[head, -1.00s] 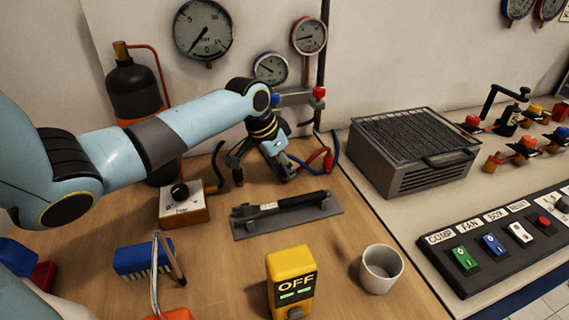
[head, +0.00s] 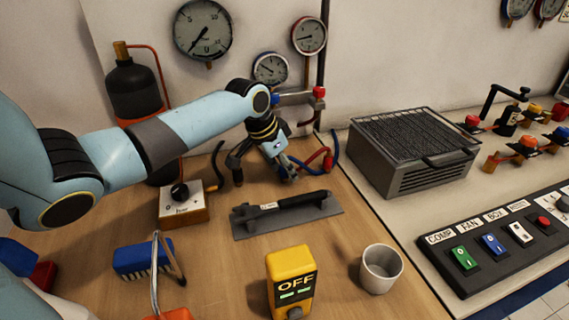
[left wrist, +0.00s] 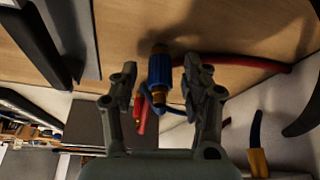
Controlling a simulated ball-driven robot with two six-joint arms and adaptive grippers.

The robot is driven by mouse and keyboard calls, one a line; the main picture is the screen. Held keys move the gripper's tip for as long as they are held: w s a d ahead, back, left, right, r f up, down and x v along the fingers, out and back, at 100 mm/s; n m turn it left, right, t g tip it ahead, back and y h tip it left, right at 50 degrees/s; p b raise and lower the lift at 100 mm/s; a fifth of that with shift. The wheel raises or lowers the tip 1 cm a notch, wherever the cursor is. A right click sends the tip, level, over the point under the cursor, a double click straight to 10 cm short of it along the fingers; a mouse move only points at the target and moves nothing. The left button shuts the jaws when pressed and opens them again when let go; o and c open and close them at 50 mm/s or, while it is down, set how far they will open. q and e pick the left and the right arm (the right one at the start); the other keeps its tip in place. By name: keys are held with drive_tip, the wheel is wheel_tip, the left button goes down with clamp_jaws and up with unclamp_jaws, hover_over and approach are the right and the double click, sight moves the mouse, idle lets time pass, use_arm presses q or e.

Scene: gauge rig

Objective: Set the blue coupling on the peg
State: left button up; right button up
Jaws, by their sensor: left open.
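The blue coupling (left wrist: 160,70), a ribbed blue sleeve with brass-coloured ends, shows in the left wrist view between the two fingers of my left gripper (left wrist: 161,78). The fingers are open, with a gap on each side of it. In the head view my left gripper (head: 263,174) points down over the back of the wooden bench, below the small gauges. There the coupling is mostly hidden by the gripper, and I cannot pick it out clearly. I cannot make out the peg for certain in either view. My right gripper is not in view.
Red and blue hoses (head: 322,160) curl beside the gripper. A dark-handled tool on a grey plate (head: 240,228) lies in front. A yellow OFF box (head: 290,262), a grey cup (head: 380,270) and a small dial box (head: 183,205) stand nearby. A grille box (head: 412,150) is at right.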

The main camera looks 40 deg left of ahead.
use_arm(q)
drive_tip(key=shift+o, duration=1.4)
drive_tip(key=v, duration=1.2)
drive_tip(key=shift+s+f, duration=0.15)
